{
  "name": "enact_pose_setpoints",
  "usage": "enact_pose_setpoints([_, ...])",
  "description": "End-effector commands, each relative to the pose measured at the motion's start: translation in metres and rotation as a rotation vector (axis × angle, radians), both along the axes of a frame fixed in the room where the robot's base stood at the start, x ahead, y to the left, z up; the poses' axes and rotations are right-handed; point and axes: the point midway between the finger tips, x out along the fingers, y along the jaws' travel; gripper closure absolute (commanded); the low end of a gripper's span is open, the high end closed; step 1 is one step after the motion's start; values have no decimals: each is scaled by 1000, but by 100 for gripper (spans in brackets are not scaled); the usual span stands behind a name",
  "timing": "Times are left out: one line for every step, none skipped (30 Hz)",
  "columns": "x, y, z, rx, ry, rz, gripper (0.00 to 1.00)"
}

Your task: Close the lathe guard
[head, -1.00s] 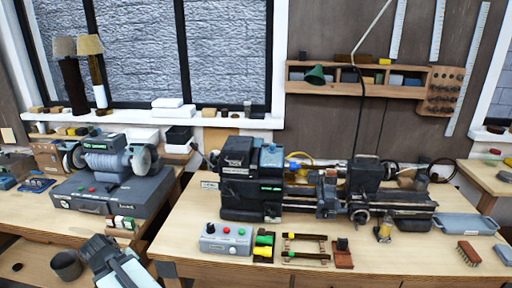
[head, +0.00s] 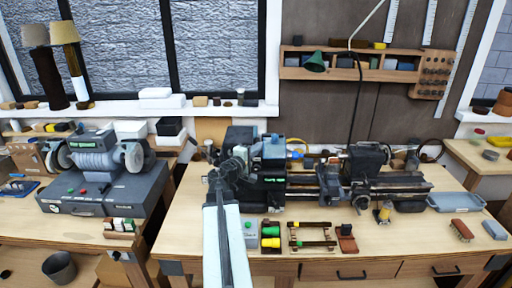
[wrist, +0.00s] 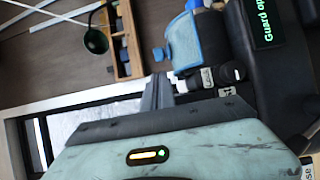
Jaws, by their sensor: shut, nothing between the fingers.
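The lathe (head: 395,186) stands on the right workbench, with its dark headstock (head: 240,135) at its left end. A blue piece (head: 274,148), probably the guard, sits on top of the headstock. In the wrist view the blue piece (wrist: 183,42) is tilted, beside a dark housing with a green display (wrist: 264,22) reading "Guard op", cut off by the frame edge. My gripper (head: 238,156) is in front of the headstock's left part and hides some of it. In the wrist view my gripper (wrist: 158,92) is shut and empty, close below the blue piece; contact cannot be told.
A grey control box (head: 249,232) with buttons, green and yellow blocks (head: 270,236) and a wooden frame (head: 310,236) lie before the lathe. A green lamp (head: 315,62) hangs above. A grinder (head: 95,160) stands on the left bench.

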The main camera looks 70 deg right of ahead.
Motion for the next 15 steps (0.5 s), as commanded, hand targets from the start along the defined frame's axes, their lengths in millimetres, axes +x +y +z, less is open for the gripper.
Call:
enact_pose_setpoints([0,-14,0,0,0,-1,100])
enact_pose_setpoints([0,-20,0,0,0,0,100])
enact_pose_setpoints([-2,-28,0,1,-1,-1,100])
enact_pose_setpoints([-3,-34,0,1,-1,-1,100])
enact_pose_setpoints([-3,-40,0,1,-1,0,100])
enact_pose_setpoints([-4,-46,0,1,-1,1,100])
enact_pose_setpoints([-5,-51,0,1,-1,1,100])
enact_pose_setpoints([-6,-55,0,1,-1,1,100])
enact_pose_setpoints([-7,-61,0,1,-1,1,100])
enact_pose_setpoints([-7,-64,0,1,-1,2,100])
enact_pose_setpoints([-7,-67,0,1,-1,2,100])
enact_pose_setpoints([-8,-69,0,1,-1,3,100])
enact_pose_setpoints([-8,-71,0,1,-1,3,100])
enact_pose_setpoints([-8,-72,0,1,-1,3,100])
enact_pose_setpoints([-9,-73,0,1,-1,3,100])
